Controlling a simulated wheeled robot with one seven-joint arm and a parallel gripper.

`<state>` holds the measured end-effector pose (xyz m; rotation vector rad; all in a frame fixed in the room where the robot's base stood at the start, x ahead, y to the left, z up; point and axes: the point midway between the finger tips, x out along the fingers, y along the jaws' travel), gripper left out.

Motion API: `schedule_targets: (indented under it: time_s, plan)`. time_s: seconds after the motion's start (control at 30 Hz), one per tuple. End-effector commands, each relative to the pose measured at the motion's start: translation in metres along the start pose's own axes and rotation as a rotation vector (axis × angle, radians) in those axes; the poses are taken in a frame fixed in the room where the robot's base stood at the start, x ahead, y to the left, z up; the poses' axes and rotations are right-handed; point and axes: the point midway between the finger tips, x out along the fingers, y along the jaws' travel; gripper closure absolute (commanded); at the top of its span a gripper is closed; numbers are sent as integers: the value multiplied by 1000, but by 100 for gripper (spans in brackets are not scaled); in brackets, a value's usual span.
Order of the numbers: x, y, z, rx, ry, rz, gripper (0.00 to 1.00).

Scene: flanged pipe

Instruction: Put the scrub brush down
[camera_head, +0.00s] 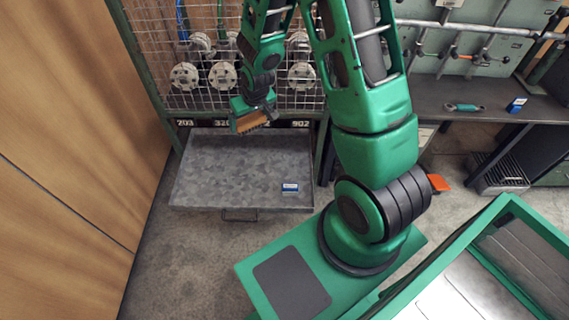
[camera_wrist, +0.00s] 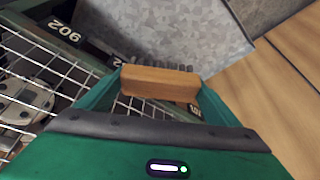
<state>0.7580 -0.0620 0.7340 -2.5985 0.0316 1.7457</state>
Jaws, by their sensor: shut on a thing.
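The scrub brush has an orange-brown wooden block and dark bristles. It is in my gripper (camera_head: 254,118), and the brush (camera_head: 250,122) hangs above the back edge of the grey metal tray (camera_head: 225,170) in the head view. In the wrist view the brush block (camera_wrist: 160,83) lies between the two green fingers, with its bristles pointing away from the camera. My gripper (camera_wrist: 158,88) is shut on it. The tray (camera_wrist: 165,28) lies beyond the brush there. The brush appears apart from the tray.
A wire mesh cage (camera_head: 170,50) with round flanges stands behind the tray. A small blue and white box (camera_head: 290,187) lies on the tray's right part. A dark bench (camera_head: 450,100) at right holds a green-handled tool (camera_head: 464,107) and a blue box (camera_head: 516,105). A wooden wall (camera_head: 70,130) is left.

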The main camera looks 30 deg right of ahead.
Motion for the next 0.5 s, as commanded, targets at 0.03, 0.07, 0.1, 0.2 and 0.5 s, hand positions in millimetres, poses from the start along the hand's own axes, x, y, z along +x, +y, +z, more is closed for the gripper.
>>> schedule_targets:
  time_s: [0.03, 0.07, 0.1, 0.2, 0.5]
  plan:
    - [9, 2, 3, 19, -6, 8, 43]
    - [15, 4, 4, 34, -8, 15, 43]
    - [25, 8, 6, 58, -13, 26, 43]
    - [54, 16, 14, 132, -20, 59, 43]
    - [145, 38, 50, 365, -19, 156, 43]
